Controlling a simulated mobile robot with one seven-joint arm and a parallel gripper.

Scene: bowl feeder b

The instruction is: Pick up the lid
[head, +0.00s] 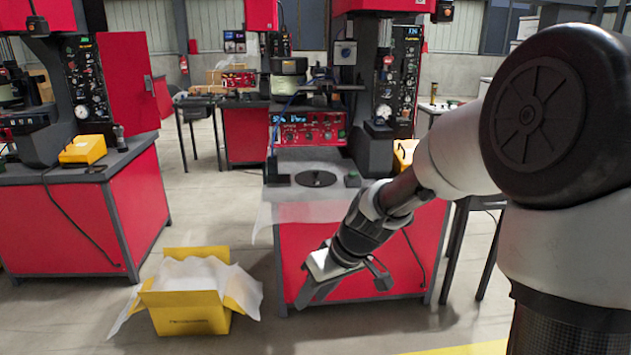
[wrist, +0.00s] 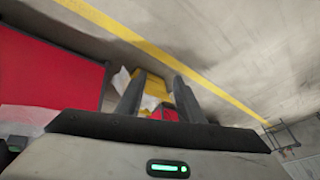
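A round, flat black disc (head: 317,179), which looks like the lid, lies on the light sheet on top of the red workstation in the middle of the head view. My gripper (head: 344,288) is in front of that workstation, below its top and well apart from the disc. Its two fingers are spread with nothing between them. In the wrist view my gripper (wrist: 160,88) also shows open fingers, with the floor and a yellow box beyond. The disc does not show in the wrist view.
The red workstation (head: 350,262) carries a control unit (head: 309,129) behind the disc. A yellow box (head: 190,310) with white lining stands on the floor to the left; it also shows in the wrist view (wrist: 152,80). Another red workstation (head: 80,220) stands further left, with open floor between.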

